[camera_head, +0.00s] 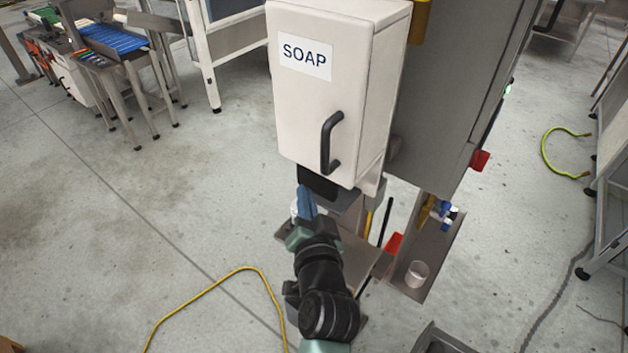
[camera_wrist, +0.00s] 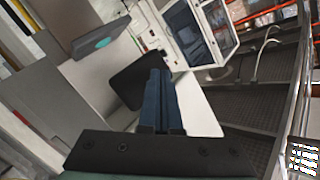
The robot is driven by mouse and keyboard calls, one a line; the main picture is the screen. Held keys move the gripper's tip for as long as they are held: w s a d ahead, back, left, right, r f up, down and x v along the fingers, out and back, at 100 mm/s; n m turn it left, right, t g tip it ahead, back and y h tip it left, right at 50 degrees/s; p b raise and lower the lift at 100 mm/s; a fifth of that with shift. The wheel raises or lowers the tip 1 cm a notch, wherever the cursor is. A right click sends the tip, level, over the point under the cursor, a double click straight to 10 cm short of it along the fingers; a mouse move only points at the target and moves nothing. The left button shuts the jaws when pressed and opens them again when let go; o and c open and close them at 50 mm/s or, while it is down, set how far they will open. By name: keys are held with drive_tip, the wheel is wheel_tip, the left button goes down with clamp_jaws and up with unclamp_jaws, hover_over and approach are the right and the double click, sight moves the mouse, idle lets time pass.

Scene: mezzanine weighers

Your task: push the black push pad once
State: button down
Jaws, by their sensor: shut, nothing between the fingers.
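The black push pad (camera_head: 319,184) sits at the bottom of the white soap dispenser (camera_head: 340,90), under its black handle. It also shows in the wrist view as a dark rounded plate (camera_wrist: 138,80). My gripper (camera_head: 304,190), with blue fingers, is shut and empty. In the head view its fingertips are at the pad's left lower edge. In the wrist view the fingertips (camera_wrist: 161,72) overlap the pad's right part. I cannot tell whether they touch it.
A grey cabinet (camera_head: 455,90) stands right of the dispenser. Below is a metal shelf (camera_head: 433,255) with a white cup (camera_head: 416,272). A yellow hose (camera_head: 215,300) lies on the floor at the lower left. The floor at left is mostly clear.

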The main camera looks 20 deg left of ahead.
drive_tip(key=s+p, duration=0.1)
drive_tip(key=s+a, duration=0.1)
drive_tip(key=s, duration=0.1)
drive_tip(key=s+p, duration=0.1)
drive_tip(key=shift+s+a+p, duration=0.35)
drive_tip(key=shift+a, duration=0.05)
drive_tip(key=shift+f, duration=0.1)
idle(0.8)
